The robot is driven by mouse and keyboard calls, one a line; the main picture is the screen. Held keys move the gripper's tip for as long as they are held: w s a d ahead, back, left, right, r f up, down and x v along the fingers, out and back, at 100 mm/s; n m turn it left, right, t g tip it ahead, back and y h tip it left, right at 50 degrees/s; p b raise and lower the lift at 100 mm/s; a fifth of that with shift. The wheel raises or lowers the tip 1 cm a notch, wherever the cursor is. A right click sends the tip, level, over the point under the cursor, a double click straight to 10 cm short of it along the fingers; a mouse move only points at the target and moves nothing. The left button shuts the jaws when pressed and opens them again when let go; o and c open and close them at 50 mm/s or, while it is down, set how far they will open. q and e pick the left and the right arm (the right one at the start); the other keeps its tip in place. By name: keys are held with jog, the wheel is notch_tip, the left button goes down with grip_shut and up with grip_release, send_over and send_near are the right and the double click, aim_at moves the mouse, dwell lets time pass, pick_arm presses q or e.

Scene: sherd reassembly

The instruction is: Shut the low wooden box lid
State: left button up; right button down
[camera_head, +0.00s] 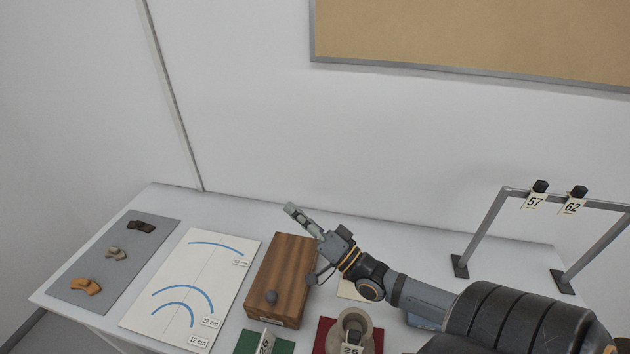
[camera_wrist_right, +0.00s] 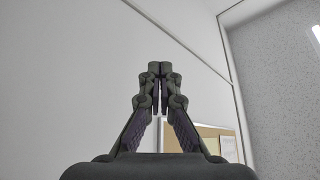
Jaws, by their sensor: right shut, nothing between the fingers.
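The low wooden box (camera_head: 276,272) stands on the table in the head view, brown with a striped grain. The right gripper and wrist cover part of the box's right edge. My left gripper is not in view.
Left of the box lie a white sheet with blue arcs (camera_head: 210,262) and a grey mat (camera_head: 92,290) with several sherds. A ring-shaped vessel (camera_head: 366,325) stands on a red mat at the front. A metal rack (camera_head: 484,232) with tags stands at the right.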

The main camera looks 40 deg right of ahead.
jog(key=shift+s+a+f+n+y+b, duration=0.55)
jog(key=shift+s+a+f+n+b, duration=0.15)
jog(key=shift+a+n+b, duration=0.15)
jog(key=shift+s+a+f+n+y+b, duration=0.6)
jog(key=shift+s+a+n+b, duration=0.1)
jog(key=shift+n+b, duration=0.2)
jog(key=shift+w+r, duration=0.1)
